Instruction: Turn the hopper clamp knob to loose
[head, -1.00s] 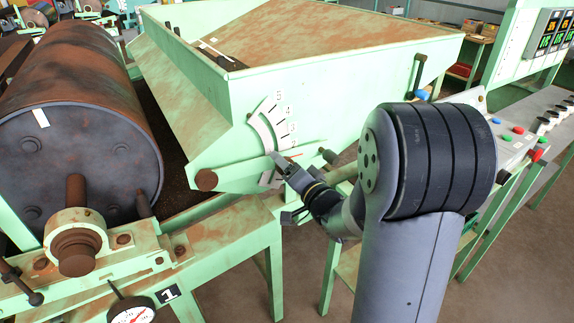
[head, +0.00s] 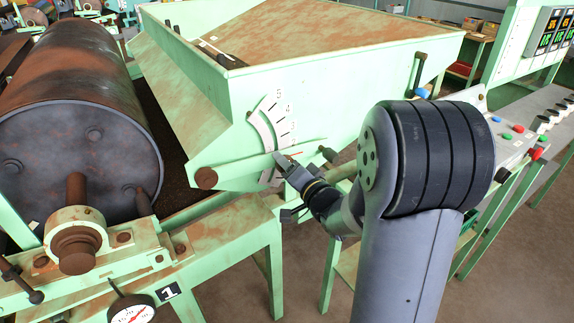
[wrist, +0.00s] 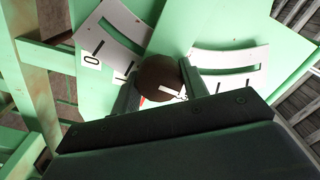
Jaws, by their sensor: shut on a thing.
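The pale green, rust-stained hopper (head: 330,85) fills the middle of the head view. A white curved scale plate (head: 261,122) with numbers is on its near end. My gripper (head: 277,168) is at the lower end of that scale, and it hides the clamp knob in the head view. In the wrist view, the round brown clamp knob (wrist: 160,78) sits between my two fingers, which are shut on it. A white line with small marks and a bit of red show by the knob; I cannot read its setting.
A rusty drum (head: 75,110) stands left of the hopper on a green frame. A dark-tipped rod (head: 328,155) sticks out just right of my gripper. A dial gauge (head: 132,311) is at the lower left. A button panel (head: 515,135) is at the right.

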